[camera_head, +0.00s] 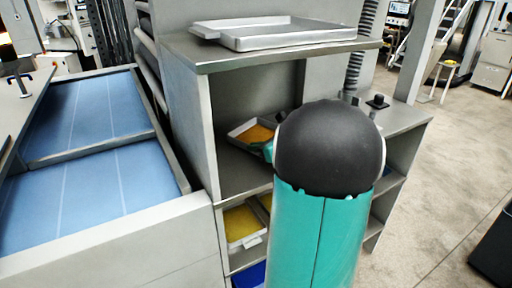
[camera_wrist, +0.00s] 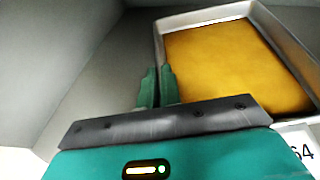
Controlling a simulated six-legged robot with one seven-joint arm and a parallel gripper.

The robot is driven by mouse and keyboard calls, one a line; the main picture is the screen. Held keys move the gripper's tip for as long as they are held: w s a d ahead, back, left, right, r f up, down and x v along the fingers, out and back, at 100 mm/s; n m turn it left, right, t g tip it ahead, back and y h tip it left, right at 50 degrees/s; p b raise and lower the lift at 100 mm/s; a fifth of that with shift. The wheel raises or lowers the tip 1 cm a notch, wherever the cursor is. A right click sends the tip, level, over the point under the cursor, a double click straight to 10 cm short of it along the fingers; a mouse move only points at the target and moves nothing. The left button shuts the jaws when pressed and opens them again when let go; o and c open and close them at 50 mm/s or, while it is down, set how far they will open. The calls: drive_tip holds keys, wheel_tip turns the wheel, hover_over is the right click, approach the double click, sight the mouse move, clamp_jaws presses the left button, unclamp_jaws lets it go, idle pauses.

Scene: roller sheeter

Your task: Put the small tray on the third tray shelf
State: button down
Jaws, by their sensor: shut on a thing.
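The small tray, pale-rimmed with an orange-yellow inside, is in the upper open compartment of the grey shelf unit in the head view (camera_head: 238,131). It fills the upper right of the wrist view (camera_wrist: 203,17). My gripper (camera_wrist: 158,74) has its two green fingers close together at the tray's left side wall, shut on it. I cannot tell whether the tray rests on the shelf board or hangs just above it. The tray shelves (camera_head: 228,197) are stacked in the unit below the top board.
A large empty metal tray (camera_head: 285,36) lies on the unit's top board. A yellow tray (camera_head: 246,243) sits on the shelf below, and a blue one (camera_head: 249,276) lower still. A blue-belted machine (camera_head: 95,190) stands close at left. Open floor (camera_head: 450,160) is at right.

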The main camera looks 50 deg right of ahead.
drive_tip(key=c, duration=2)
unclamp_jaws()
drive_tip(key=shift+f, duration=0.15)
drive_tip(key=shift+c, duration=0.2)
drive_tip(key=o, duration=0.4)
drive_tip(key=shift+o, duration=0.2)
drive_tip(key=shift+s+r, duration=0.15)
drive_tip(key=shift+r, duration=0.1)
drive_tip(key=v, duration=1.1)
drive_tip(key=shift+s+r, duration=0.2)
drive_tip(key=shift+s, duration=0.1)
drive_tip(key=shift+s, duration=0.1)
